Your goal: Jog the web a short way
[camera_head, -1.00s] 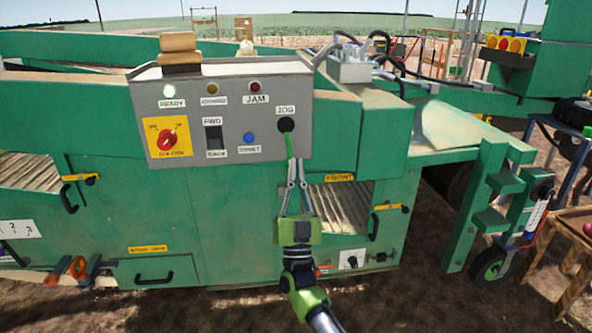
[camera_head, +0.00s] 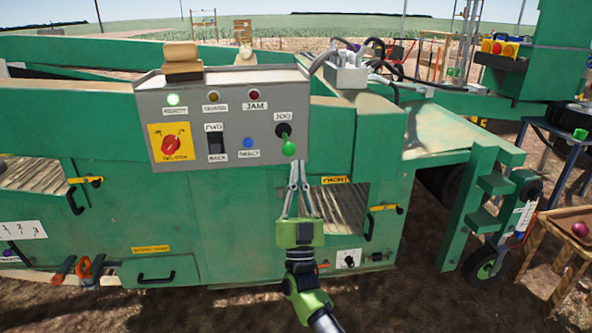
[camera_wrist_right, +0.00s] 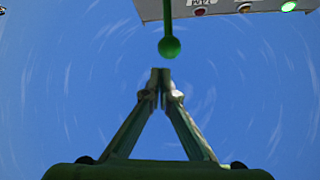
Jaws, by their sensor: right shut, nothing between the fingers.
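The grey control panel (camera_head: 222,115) on the green machine carries a JOG lever with a green knob (camera_head: 289,148) below a round black mount (camera_head: 284,130). My right gripper (camera_head: 299,158) is shut and empty, its fingertips just below and slightly right of the knob in the head view. In the right wrist view the knob (camera_wrist_right: 169,46) hangs on its green rod just above the closed fingertips (camera_wrist_right: 160,74), with a small gap showing in the picture. The green READY light (camera_head: 173,99) is lit. My left gripper is out of view.
The panel also has a red rotary switch (camera_head: 171,145), a black FWD/BACK rocker (camera_head: 216,143) and a blue button (camera_head: 248,142). An opening (camera_head: 338,205) with slats lies behind and right of my gripper. A wooden stand (camera_head: 570,235) is at the far right.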

